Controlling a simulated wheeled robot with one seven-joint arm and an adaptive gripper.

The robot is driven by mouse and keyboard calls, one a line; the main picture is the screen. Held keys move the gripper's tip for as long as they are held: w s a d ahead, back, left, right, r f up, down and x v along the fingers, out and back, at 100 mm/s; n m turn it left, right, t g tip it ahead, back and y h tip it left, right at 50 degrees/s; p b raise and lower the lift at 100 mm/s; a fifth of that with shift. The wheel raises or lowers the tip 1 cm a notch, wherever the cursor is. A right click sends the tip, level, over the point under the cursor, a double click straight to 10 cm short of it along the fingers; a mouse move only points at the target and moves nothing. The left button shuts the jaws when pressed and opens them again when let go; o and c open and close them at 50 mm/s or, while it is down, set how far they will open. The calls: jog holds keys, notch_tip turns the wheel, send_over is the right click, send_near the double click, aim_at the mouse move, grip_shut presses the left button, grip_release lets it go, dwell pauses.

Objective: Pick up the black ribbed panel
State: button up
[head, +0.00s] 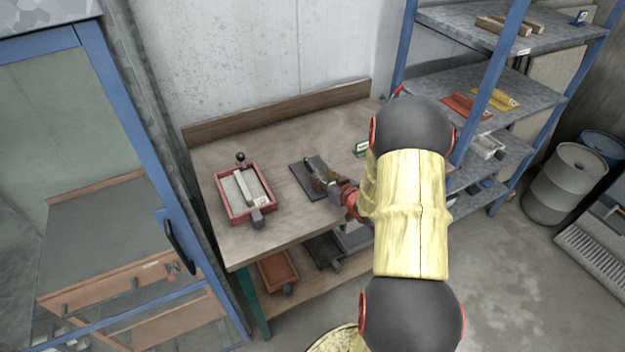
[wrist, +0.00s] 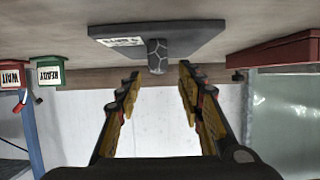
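A flat dark panel (head: 300,178) lies on the wooden workbench, partly hidden by my gripper in the head view. In the wrist view the dark panel (wrist: 195,38) appears upside down, with a white label and a grey knob-like handle (wrist: 157,55) on its near edge. I cannot make out ribs on it. My gripper (head: 316,172) is close to the panel. In the wrist view my gripper (wrist: 159,76) is open and empty, its fingertips apart either side of the handle's line; contact is not visible.
A red tray (head: 235,215) with a grey block stands left of the panel. Shelves with blue posts (head: 490,70) rise at right, and a glass door with a blue frame (head: 130,120) is at left.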

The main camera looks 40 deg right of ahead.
aim_at(316, 170)
jog(key=x, duration=0.1)
jog(key=b+x, duration=0.1)
jog(key=x, duration=0.3)
jog(key=shift+w+d+r, duration=0.1)
jog(key=shift+w+r, duration=0.1)
jog(key=shift+w, duration=0.05)
jog(key=c, duration=0.3)
grip_shut()
dwell(0.5)
jog(key=shift+r, duration=0.15)
